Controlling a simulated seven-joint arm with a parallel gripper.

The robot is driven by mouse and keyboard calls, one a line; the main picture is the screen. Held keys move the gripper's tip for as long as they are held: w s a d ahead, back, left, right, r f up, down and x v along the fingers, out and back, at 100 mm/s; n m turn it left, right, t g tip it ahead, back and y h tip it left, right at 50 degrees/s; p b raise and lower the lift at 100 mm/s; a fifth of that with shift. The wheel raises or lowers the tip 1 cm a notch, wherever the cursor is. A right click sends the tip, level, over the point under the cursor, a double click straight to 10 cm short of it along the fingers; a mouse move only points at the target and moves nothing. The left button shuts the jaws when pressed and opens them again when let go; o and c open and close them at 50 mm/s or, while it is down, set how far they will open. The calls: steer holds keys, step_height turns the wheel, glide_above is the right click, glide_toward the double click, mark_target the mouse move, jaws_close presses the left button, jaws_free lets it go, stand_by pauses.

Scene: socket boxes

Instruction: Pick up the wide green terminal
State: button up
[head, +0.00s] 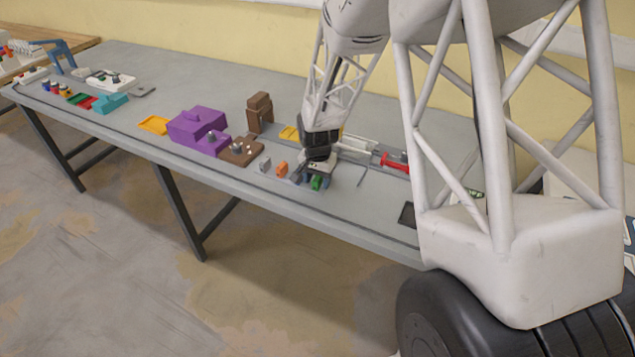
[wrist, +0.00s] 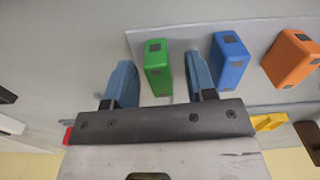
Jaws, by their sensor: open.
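The green terminal (wrist: 157,66) is a small upright block with dark square marks on its top and lower end. In the wrist view it stands between the two blue fingers of my gripper (wrist: 161,78), nearer the left one, with gaps on both sides. My gripper is open and holds nothing. In the head view the green terminal (head: 316,183) shows at the fingertips of my gripper (head: 312,181), low over the table's front part. Only one green block shows by the gripper, so I cannot compare widths.
A blue block (wrist: 230,61) stands close beside the right finger. An orange block (wrist: 291,59) is further right, also in the head view (head: 281,169), near a grey block (head: 265,165). A brown box (head: 240,151) and purple box (head: 198,128) stand left. A red-handled tool (head: 394,162) lies right.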

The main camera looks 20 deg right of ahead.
mark_target(318, 177)
jaws_close()
steer(key=shift+r, duration=0.2)
stand_by(0.3)
steer(key=shift+r, duration=0.5)
step_height(318, 177, up, 2)
steer(key=shift+r, duration=0.1)
steer(key=s+a+r, duration=0.1)
steer(key=s, duration=1.5)
steer(key=shift+a+r, duration=0.2)
steer(key=shift+r, duration=0.05)
steer(key=shift+w, duration=0.1)
